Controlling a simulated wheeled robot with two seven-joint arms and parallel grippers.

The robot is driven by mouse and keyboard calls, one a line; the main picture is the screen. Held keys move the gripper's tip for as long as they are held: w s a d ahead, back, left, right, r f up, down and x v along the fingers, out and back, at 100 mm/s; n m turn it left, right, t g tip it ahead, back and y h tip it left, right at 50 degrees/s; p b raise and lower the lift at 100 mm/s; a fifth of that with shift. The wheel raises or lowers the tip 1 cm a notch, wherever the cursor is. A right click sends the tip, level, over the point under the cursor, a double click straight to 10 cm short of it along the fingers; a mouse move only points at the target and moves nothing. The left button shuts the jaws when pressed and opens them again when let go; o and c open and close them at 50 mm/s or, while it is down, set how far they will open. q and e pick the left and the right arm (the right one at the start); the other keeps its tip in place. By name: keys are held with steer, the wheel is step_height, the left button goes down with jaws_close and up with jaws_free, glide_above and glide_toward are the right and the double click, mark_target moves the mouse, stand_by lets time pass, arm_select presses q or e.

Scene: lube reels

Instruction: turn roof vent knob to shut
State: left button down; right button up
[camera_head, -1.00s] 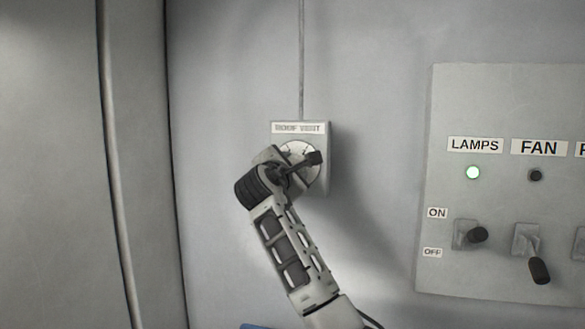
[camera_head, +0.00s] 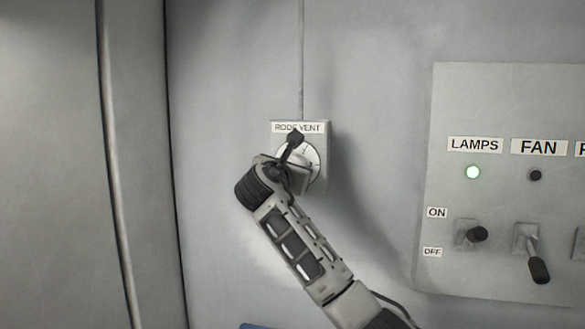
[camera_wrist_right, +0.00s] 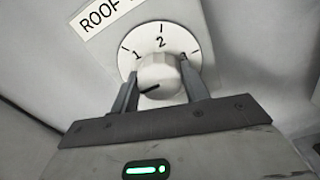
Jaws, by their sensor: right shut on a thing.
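The roof vent box (camera_head: 322,150) is on the wall, with a label above a round white dial (camera_head: 312,160). In the right wrist view, the dial (camera_wrist_right: 160,38) shows the numbers 1, 2 and 3. The pale round knob (camera_wrist_right: 160,73) sits at its centre, and its dark line points to the lower left, below the 1. My right gripper (camera_wrist_right: 159,78) is shut on the knob, one finger on each side. In the head view my right gripper (camera_head: 291,154) covers most of the knob. My left gripper is not in view.
A switch panel (camera_head: 500,190) is on the wall to the right, with a green lamp lit under LAMPS and two levers. A thin conduit (camera_head: 301,60) runs up from the box. A vertical pipe (camera_head: 112,160) is at the left. The wall between box and panel is clear.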

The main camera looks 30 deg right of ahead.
steer(key=shift+f, duration=0.15)
steer(key=o, duration=1)
arm_select(q)
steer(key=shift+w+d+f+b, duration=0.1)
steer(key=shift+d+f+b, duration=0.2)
steer(key=shift+b, duration=0.55)
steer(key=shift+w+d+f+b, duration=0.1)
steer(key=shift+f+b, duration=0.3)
steer(key=shift+b, duration=0.45)
arm_select(e)
steer(key=shift+v, duration=8)
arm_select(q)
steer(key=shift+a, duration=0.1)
arm_select(e)
steer(key=shift+w, duration=0.1)
